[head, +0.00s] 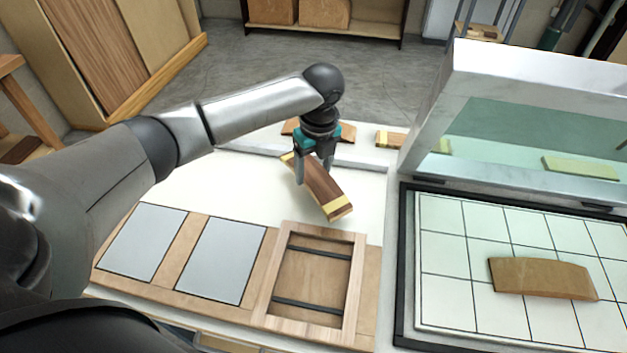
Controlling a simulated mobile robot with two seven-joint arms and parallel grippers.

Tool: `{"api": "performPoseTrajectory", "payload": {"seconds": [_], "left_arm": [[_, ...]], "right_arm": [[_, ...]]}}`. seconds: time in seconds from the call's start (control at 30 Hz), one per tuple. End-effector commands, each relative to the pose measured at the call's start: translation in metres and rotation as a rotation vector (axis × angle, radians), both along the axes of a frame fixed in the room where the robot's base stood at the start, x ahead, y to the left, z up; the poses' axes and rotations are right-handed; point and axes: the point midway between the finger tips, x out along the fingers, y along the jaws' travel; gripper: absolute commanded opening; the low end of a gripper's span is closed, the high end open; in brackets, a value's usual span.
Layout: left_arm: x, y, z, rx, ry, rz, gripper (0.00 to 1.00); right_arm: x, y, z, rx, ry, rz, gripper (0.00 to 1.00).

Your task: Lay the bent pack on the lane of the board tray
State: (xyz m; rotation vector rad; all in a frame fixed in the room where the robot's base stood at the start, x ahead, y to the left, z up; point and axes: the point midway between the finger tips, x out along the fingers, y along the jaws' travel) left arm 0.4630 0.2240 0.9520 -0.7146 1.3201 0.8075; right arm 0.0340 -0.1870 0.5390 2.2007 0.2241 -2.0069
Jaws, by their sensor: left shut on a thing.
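My left gripper (314,172) is shut on a bent pack (326,192) of brown wood strips with pale yellow ends. It holds the pack tilted above the white table, behind the wooden tray; the pack's near end hangs lower right. The framed wooden tray (354,290) lies at the front of the table, with two dark bars across its empty recess. I take this for the board tray; which part is the lane I cannot tell. My right gripper is not in view.
Two grey panels (146,241) lie on a wooden base left of the tray. More bent pieces (388,139) lie at the table's back. At right, a white gridded bed (450,259) holds a brown curved piece (541,278) under a raised, glazed lid (480,70).

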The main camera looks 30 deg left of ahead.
Motion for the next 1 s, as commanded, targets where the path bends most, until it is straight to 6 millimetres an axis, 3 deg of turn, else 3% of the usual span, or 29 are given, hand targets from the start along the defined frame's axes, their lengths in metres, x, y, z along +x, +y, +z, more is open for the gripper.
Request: {"api": "performPoseTrajectory", "payload": {"seconds": [0.23, 0.6, 0.63, 0.87, 1.0], "left_arm": [[-0.001, 0.000, -0.036, 0.001, 0.002, 0.001, 0.09], [0.000, 0.000, -0.039, 0.000, 0.000, 0.000, 0.09], [0.000, 0.000, -0.039, 0.000, 0.000, 0.000, 0.72], [0.000, 0.000, -0.039, 0.001, 0.001, 0.000, 0.98], [0.000, 0.000, -0.039, 0.001, 0.001, 0.000, 1.00]], "right_arm": [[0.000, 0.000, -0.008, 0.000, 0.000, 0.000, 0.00], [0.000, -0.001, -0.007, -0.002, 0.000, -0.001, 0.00], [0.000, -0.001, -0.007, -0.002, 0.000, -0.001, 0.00], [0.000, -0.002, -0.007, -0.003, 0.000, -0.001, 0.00], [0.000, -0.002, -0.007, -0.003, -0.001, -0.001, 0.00]]}}
